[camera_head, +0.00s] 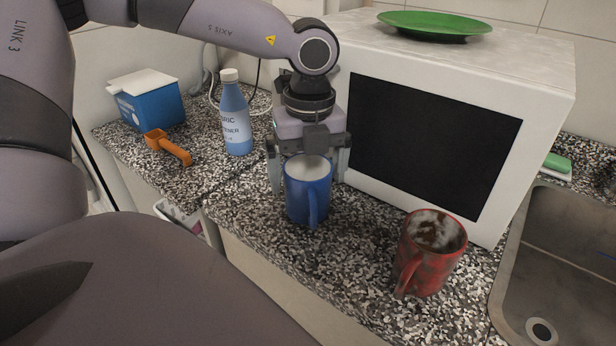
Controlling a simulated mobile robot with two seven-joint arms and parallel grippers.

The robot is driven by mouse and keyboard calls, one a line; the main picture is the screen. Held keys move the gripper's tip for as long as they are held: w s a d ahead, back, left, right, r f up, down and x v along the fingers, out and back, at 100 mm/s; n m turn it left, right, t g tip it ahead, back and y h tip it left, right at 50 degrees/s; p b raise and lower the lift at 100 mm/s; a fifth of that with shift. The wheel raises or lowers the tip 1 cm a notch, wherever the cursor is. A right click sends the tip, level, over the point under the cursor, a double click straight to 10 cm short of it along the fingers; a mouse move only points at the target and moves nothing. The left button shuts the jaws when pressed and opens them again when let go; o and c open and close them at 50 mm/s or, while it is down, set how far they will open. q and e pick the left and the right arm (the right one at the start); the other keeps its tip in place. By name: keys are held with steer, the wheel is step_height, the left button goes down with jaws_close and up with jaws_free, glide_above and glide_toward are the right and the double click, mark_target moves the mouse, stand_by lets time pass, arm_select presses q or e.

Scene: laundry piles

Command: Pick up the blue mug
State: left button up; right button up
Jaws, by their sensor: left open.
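The blue mug (307,200) stands upright on the speckled counter in front of the microwave, its handle turned toward me. Its inside looks pale. My left gripper (309,180) points down at the mug from behind and above. Its fingers are open, one on the left side of the mug and one on the right. I cannot tell whether either finger touches the mug. The far side of the mug is partly hidden by the gripper. My right gripper is not in view.
A red stained mug (428,258) stands to the right, near the sink (565,265). The white microwave (535,115) bears a green plate (435,24). A blue bottle (235,118), an orange scoop (168,147) and a blue box (150,106) are on the left.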

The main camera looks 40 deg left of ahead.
arm_select(q)
steer(key=c, duration=1.2)
